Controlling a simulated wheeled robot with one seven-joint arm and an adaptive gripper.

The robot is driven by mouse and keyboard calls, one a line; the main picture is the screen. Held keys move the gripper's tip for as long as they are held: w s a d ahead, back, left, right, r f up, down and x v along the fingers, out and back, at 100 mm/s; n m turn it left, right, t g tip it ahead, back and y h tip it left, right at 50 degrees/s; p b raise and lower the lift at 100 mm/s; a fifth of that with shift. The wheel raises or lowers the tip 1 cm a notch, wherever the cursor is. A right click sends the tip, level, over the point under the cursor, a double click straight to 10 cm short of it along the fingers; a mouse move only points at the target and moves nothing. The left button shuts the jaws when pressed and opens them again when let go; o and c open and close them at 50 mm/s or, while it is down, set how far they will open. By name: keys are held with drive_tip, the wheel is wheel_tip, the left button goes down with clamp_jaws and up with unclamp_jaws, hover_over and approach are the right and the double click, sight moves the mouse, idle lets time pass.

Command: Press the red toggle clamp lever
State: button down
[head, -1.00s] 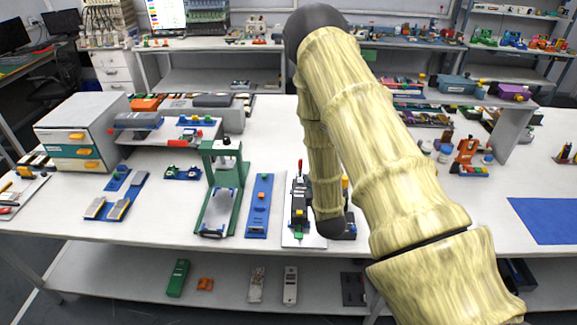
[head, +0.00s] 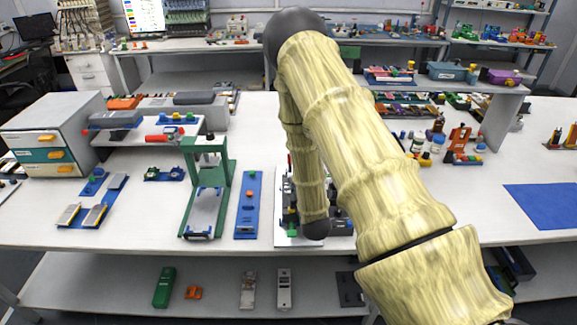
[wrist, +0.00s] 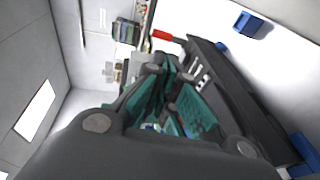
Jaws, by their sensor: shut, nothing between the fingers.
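The red toggle clamp lever (head: 290,160) shows only as a small red tip beside my forearm in the head view. It stands on a dark fixture on a white plate (head: 284,239), which my arm partly covers. In the wrist view, a red grip (wrist: 162,35) that looks like the lever's lies just beyond my fingertips, by a long dark body (wrist: 235,85). My gripper (wrist: 168,75) is shut and empty, with its teal inner faces showing. Whether it touches the lever I cannot tell. My gripper is hidden behind my arm in the head view.
A green press frame (head: 207,185) and a blue strip fixture (head: 248,205) stand left of the plate. A drawer cabinet (head: 50,135) is at the far left. Bottles and an orange fixture (head: 459,140) stand to the right. The table is clear before the blue mat (head: 540,205).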

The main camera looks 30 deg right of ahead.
drive_tip(key=shift+w+d+p, duration=0.2)
drive_tip(key=shift+w+p, duration=0.15)
drive_tip(key=shift+w, duration=0.2)
drive_tip(key=p+x, duration=0.5)
drive_tip(key=x, duration=0.6)
drive_tip(key=shift+d+r, duration=0.1)
drive_tip(key=shift+r, duration=0.05)
drive_tip(key=shift+p+x, duration=0.35)
drive_tip(key=shift+x, duration=0.55)
drive_tip(key=shift+w, duration=0.2)
drive_tip(key=shift+s, duration=0.1)
drive_tip(key=shift+g, duration=0.3)
